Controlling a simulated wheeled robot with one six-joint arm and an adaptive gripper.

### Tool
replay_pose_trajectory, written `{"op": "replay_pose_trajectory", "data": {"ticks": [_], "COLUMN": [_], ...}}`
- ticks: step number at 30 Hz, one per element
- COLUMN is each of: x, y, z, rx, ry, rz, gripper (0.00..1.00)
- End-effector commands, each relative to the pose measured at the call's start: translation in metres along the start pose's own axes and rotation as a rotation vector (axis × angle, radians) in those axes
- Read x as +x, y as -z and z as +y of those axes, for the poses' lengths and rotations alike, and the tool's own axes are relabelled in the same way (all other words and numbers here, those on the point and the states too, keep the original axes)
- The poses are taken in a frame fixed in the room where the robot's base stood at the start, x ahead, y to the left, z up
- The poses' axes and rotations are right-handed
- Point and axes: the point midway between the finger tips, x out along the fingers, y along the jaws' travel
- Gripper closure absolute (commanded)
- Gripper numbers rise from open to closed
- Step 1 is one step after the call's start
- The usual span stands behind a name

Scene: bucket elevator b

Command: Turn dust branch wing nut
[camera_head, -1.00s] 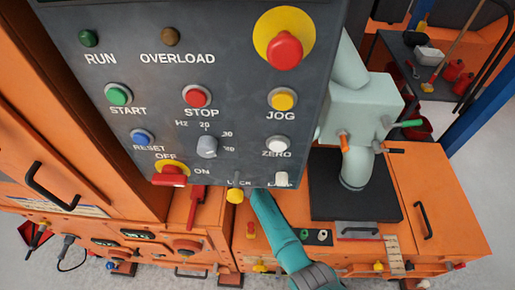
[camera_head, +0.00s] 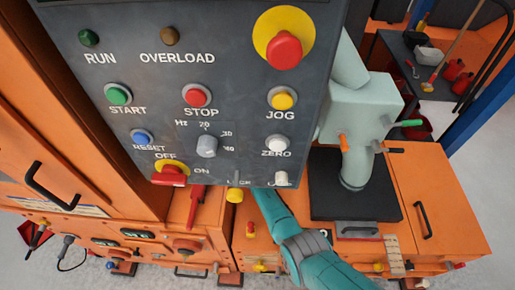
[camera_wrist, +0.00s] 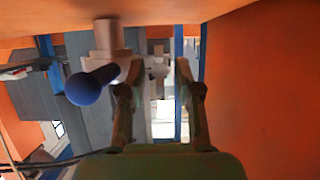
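I cannot make out a dust branch wing nut for certain in either view. In the wrist view, a blue round-ended knob (camera_wrist: 90,86) sits left of my gripper (camera_wrist: 159,70), close beside the left finger. A pale cylindrical fitting (camera_wrist: 112,38) stands just behind and above the knob; whether they join is unclear. My gripper is open, its two fingers apart with nothing seen between them. In the head view my arm passes under and behind the control panel (camera_head: 190,68), which hides the gripper.
An orange wall (camera_wrist: 262,90) stands close on the right in the wrist view, with another orange surface along the top. In the head view, a pale green pipe unit (camera_head: 358,112) stands right of the panel, above an orange cabinet (camera_head: 440,195).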

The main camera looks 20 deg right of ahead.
Motion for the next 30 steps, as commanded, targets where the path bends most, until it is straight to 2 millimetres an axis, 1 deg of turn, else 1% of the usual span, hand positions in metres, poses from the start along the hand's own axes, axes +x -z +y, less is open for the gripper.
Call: {"op": "replay_pose_trajectory", "data": {"ticks": [1, 4, 11, 14, 17, 30], "x": [0.0, -0.0001, 0.0, 0.0006, 0.0005, 0.0005], "y": [-0.0001, 0.0, 0.0001, 0.001, -0.0003, -0.0001], "z": [0.0, 0.0, -0.0005, -0.0025, -0.0011, -0.0009], "rx": [0.0, 0.0, -0.01, -0.08, -0.11, -0.106], "ry": [0.0, 0.0, -0.004, -0.032, -0.047, -0.045], "rz": [0.0, 0.0, 0.0, 0.0, 0.0, 0.0], "gripper": [0.74, 0.99, 1.0, 1.0, 1.0, 1.0]}}
